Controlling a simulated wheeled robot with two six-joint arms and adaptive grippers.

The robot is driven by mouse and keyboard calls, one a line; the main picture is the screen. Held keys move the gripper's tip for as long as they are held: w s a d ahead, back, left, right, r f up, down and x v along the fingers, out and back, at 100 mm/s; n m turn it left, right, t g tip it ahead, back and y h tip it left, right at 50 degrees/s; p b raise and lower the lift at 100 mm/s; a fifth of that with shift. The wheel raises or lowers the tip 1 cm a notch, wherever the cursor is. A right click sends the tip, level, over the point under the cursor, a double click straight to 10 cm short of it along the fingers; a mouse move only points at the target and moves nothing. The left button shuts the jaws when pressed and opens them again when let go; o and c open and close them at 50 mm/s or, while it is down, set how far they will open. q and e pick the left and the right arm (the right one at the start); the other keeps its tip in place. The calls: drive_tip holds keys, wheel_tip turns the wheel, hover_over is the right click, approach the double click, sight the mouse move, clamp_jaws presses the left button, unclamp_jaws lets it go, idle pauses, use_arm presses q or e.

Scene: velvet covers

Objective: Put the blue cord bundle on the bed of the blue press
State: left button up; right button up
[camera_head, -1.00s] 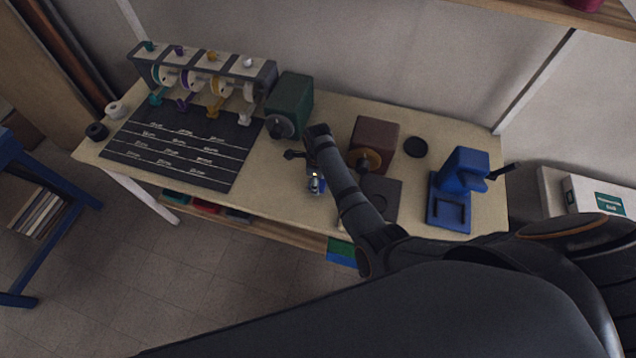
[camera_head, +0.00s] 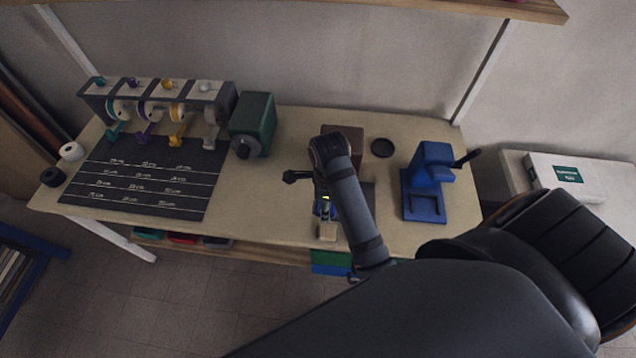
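The blue press (camera_head: 436,165) stands on the right part of the table, and its flat bed (camera_head: 424,207) shows bare at its front. My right gripper (camera_head: 327,212) points down left of the press, near the table's front edge. Small blue patches (camera_head: 335,213) show right around its fingers. They may be the blue cord bundle, but they are too small and partly covered to be sure. I cannot tell whether the fingers are closed on it. My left gripper is not in view.
A small beige block (camera_head: 328,232) is at the table's front edge, just below my gripper. My arm partly covers a brown box (camera_head: 342,132) and a dark plate (camera_head: 368,190). A black disc (camera_head: 382,148), green box (camera_head: 252,124), spool rack (camera_head: 160,98) and dark mat (camera_head: 150,178) stand clear.

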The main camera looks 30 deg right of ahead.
wheel_tip(320, 180, down, 4)
drive_tip(key=b, duration=0.3)
drive_tip(key=shift+r, duration=0.2)
drive_tip(key=shift+w+r, duration=0.1)
drive_tip(key=shift+r, duration=0.1)
